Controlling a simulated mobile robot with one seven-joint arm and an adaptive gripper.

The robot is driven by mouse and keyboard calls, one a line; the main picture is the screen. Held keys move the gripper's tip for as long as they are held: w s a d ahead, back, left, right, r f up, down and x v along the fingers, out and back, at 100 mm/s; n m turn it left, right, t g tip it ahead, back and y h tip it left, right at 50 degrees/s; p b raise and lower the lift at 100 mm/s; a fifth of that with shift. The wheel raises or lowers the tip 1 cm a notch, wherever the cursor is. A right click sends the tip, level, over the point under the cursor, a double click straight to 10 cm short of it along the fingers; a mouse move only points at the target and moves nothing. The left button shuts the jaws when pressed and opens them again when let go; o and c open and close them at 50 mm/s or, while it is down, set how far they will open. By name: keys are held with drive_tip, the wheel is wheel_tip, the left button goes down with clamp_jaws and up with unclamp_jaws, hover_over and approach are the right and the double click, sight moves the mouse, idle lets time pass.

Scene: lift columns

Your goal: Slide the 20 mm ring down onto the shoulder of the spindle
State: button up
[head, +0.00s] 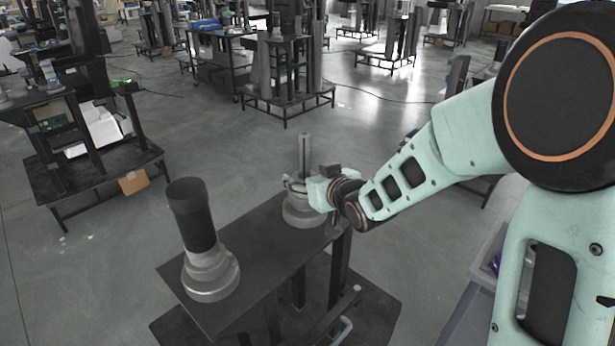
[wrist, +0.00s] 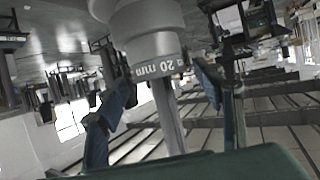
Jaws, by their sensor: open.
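The spindle's thin grey shaft (head: 305,150) stands upright on a round stepped base (head: 303,216) at the table's far end. In the wrist view, which is upside down, the shaft (wrist: 170,120) runs down the picture from a wider grey shoulder (wrist: 150,42). The grey ring (wrist: 156,70), marked "20 mm", is around the shaft against the shoulder, with no gap that I can see. My gripper (wrist: 164,80) is open, with its blue-padded fingers on either side of the ring, seemingly apart from it. In the head view my gripper (head: 298,183) is at the spindle and mostly hides the ring.
A dark cylinder on a stepped grey base (head: 211,274) stands at the near left of the dark table (head: 255,240). The tabletop between the two bases is clear. Other workbenches (head: 90,150) stand farther off across open floor.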

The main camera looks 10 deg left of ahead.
drive_tip(key=v, duration=1.2)
drive_tip(key=shift+r, duration=0.2)
